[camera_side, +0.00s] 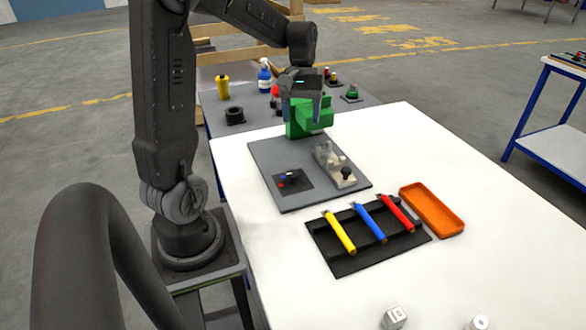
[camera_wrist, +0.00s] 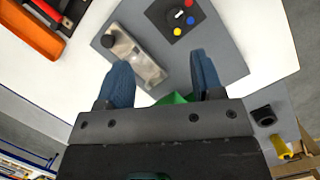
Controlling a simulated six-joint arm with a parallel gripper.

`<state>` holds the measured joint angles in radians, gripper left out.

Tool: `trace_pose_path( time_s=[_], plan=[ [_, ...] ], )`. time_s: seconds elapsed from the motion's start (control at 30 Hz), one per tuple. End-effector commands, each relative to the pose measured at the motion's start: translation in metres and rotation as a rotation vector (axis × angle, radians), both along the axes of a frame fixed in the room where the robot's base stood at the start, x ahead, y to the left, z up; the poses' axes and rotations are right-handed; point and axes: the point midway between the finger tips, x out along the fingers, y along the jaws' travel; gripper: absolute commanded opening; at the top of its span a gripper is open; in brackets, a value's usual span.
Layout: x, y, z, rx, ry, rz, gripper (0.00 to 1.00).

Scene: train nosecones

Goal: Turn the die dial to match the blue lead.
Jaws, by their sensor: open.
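The die dial (camera_side: 292,180) is a black square plate on the grey base board. In the wrist view the dial (camera_wrist: 169,27) shows red, blue and yellow dots around a dark knob with a white mark; the mark's exact heading is hard to tell. The blue lead (camera_side: 370,222) lies on a black rack between a yellow lead (camera_side: 340,232) and a red lead (camera_side: 397,213). My gripper (camera_side: 305,106) is open and empty, above or beside the green block (camera_side: 312,118), back from the dial. Its spread fingers (camera_wrist: 163,78) show in the wrist view.
A clear fixture with a black knob (camera_side: 336,165) stands right of the dial. An orange tray (camera_side: 432,209) lies beside the black rack (camera_side: 345,266). A yellow cup and blue bottle (camera_side: 264,76) stand behind.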

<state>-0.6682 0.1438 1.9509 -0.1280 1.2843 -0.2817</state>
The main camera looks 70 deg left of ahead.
Motion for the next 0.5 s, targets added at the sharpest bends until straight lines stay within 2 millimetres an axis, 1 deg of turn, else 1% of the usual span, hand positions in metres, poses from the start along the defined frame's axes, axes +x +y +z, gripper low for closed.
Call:
trace_pose_path(
  time_s=[0.03,0.1,0.2,0.3,0.37,0.5],
  plan=[
    [0.000,0.016,-0.009,-0.032,0.034,0.057,0.61],
    [-0.001,0.031,-0.017,-0.063,0.064,0.111,0.61],
    [-0.003,0.042,-0.024,-0.090,0.089,0.158,0.61],
    [-0.003,0.045,-0.029,-0.100,0.098,0.172,0.61],
    [-0.004,0.044,-0.033,-0.102,0.099,0.173,0.61],
    [-0.007,0.036,-0.051,-0.102,0.101,0.171,0.61]
  ],
)
